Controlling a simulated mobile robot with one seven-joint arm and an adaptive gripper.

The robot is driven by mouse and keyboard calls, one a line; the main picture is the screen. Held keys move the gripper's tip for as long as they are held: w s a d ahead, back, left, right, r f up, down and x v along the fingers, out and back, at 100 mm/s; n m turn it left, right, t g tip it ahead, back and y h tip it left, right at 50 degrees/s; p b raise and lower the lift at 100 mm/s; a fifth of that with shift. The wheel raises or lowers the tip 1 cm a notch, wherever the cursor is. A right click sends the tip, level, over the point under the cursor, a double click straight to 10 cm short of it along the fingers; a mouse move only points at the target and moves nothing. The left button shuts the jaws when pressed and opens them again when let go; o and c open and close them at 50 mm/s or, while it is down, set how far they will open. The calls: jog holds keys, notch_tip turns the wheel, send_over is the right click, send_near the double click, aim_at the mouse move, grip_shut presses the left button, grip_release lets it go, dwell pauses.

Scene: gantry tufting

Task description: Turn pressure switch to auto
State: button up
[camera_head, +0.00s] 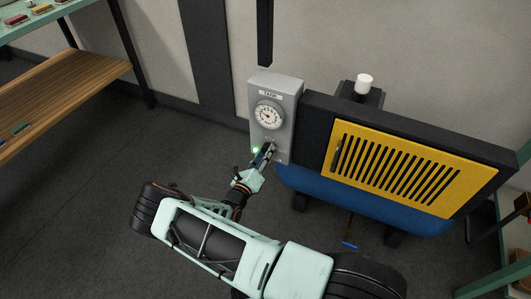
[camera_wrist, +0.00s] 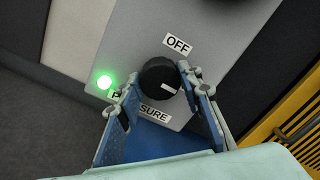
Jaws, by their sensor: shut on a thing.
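The pressure switch is a round black knob (camera_wrist: 157,76) on a grey panel (camera_head: 283,88), below a dial gauge (camera_head: 268,114). In the wrist view an OFF label (camera_wrist: 178,45) sits above the knob and a partly covered PRESSURE label (camera_wrist: 153,112) below it. The knob's white mark (camera_wrist: 171,87) points to the right and slightly down, away from OFF. No AUTO label shows. My gripper (camera_wrist: 158,88) is shut on the knob, one finger on each side; it also shows in the head view (camera_head: 266,152), where it mostly hides the knob.
A green lamp (camera_wrist: 104,82) glows left of the knob. Right of the panel stands a machine with a yellow slatted cover (camera_head: 400,168) and blue tank (camera_head: 330,192). A wooden shelf (camera_head: 70,85) is at the left. The dark floor between is clear.

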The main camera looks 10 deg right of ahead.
jog(key=shift+a, duration=0.1)
jog(key=o, duration=1.2)
jog(key=shift+c, duration=0.2)
jog(key=v, duration=1.2)
